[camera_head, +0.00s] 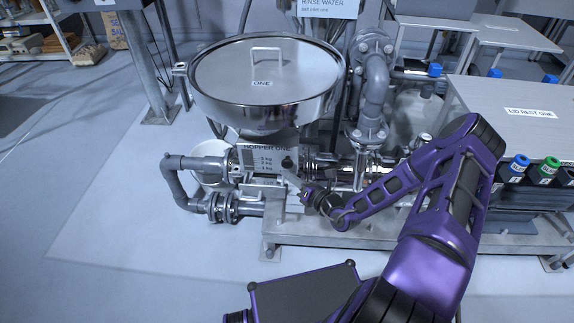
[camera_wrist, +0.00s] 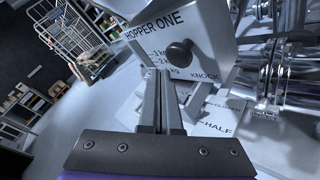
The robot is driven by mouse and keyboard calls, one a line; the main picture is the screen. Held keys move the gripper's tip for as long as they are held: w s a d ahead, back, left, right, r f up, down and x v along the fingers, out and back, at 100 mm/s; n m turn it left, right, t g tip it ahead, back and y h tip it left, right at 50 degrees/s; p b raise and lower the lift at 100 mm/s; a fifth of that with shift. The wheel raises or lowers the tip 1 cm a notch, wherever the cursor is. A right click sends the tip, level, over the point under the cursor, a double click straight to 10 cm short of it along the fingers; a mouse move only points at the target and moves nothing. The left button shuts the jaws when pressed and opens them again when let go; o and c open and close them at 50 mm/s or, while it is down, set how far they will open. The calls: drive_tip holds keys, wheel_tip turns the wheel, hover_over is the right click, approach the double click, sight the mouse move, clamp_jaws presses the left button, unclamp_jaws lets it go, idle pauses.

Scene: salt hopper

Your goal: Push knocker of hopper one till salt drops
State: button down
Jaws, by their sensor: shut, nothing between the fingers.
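Hopper one (camera_head: 266,90) is a round steel vessel with a closed lid (camera_head: 265,68) and a bar handle, labelled ONE. Below it a grey panel (camera_head: 258,158) reads HOPPER ONE with a kg scale. The knocker (camera_head: 287,162) is a dark round knob on the panel; it also shows in the wrist view (camera_wrist: 179,53), near the word KNOCK. My gripper (camera_head: 291,178) is shut and empty, just below the knob. In the wrist view its fingertips (camera_wrist: 160,72) lie just below and left of the knob; I cannot tell if they touch. No salt is visible.
Grey pipes (camera_head: 375,85) rise right of the hopper and a pipe (camera_head: 185,180) bends at its left. A steel frame (camera_head: 330,228) runs below. A LID REST ONE table (camera_head: 515,105) stands at right.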

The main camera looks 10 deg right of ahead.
drive_tip(key=s+p, duration=0.1)
drive_tip(key=s, duration=0.1)
drive_tip(key=s+a, duration=0.1)
drive_tip(key=s, duration=0.1)
drive_tip(key=shift+s+a+p, duration=0.15)
drive_tip(key=shift+a+p, duration=0.05)
drive_tip(key=shift+p, duration=0.15)
idle(0.5)
